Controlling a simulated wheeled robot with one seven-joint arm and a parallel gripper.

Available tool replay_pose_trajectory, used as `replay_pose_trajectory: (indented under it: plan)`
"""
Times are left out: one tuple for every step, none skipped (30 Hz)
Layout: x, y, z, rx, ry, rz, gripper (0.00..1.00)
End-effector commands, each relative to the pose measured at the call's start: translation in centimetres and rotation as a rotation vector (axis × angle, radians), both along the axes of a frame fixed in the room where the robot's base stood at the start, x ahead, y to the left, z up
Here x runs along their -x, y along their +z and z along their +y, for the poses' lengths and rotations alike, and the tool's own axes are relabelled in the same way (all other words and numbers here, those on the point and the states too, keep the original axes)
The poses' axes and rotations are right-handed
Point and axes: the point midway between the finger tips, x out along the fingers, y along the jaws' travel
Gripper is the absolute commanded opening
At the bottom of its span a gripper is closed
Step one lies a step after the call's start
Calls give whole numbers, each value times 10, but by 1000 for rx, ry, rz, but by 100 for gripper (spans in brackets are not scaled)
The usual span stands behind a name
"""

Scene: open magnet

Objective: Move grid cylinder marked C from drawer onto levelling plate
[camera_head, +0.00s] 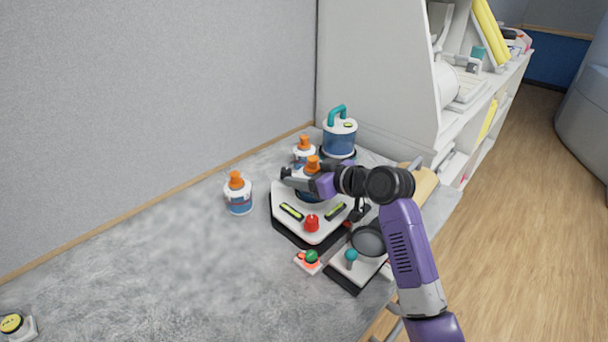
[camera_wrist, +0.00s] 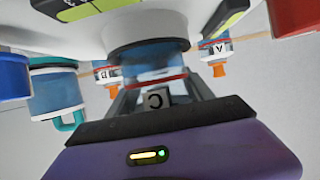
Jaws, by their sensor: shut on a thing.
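The cylinder marked C (camera_wrist: 155,100) has a blue, white and red body and an orange cap (camera_head: 313,163). My gripper (camera_head: 299,181) is shut on it, with one finger on each side in the wrist view (camera_wrist: 158,88). The cylinder is upright over the dark round seat (camera_wrist: 150,47) of the white levelling plate (camera_head: 318,235). Its base meets the seat in the picture; I cannot tell whether it bears its full weight there. The gripper hides much of its body in the head view. The plate has two green level vials and a red knob (camera_head: 311,223).
Cylinder A (camera_head: 238,194) stands left of the plate, and cylinder B (camera_head: 303,151) behind it. A blue vessel with a teal handle (camera_head: 340,137) stands at the back. A small button box (camera_head: 309,261) and a teal-knobbed unit (camera_head: 345,275) are in front.

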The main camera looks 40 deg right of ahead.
Motion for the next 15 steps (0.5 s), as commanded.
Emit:
replay_pose_trajectory:
  plan:
    - [0, 2, 0, 1, -1, -3, 4]
    - [0, 2, 0, 1, -1, -3, 4]
    - [0, 2, 0, 1, -1, -3, 4]
    - [0, 2, 0, 1, -1, -3, 4]
    - [0, 2, 0, 1, -1, -3, 4]
    - [0, 1, 0, 1, -1, -3, 4]
    - [0, 0, 0, 1, -1, -3, 4]
    - [0, -1, 0, 1, -1, -3, 4]
    - [0, -2, 0, 1, -1, -3, 4]
    - [0, -3, 0, 0, -1, -3, 4]
    - [0, -4, 0, 0, -1, -3, 4]
    - [0, -5, 0, 0, -1, -3, 4]
    - [0, -4, 0, 0, -1, -1, 66]
    - [0, -4, 0, 0, -1, -1, 72]
    - [0, -4, 0, 0, -1, -1, 80]
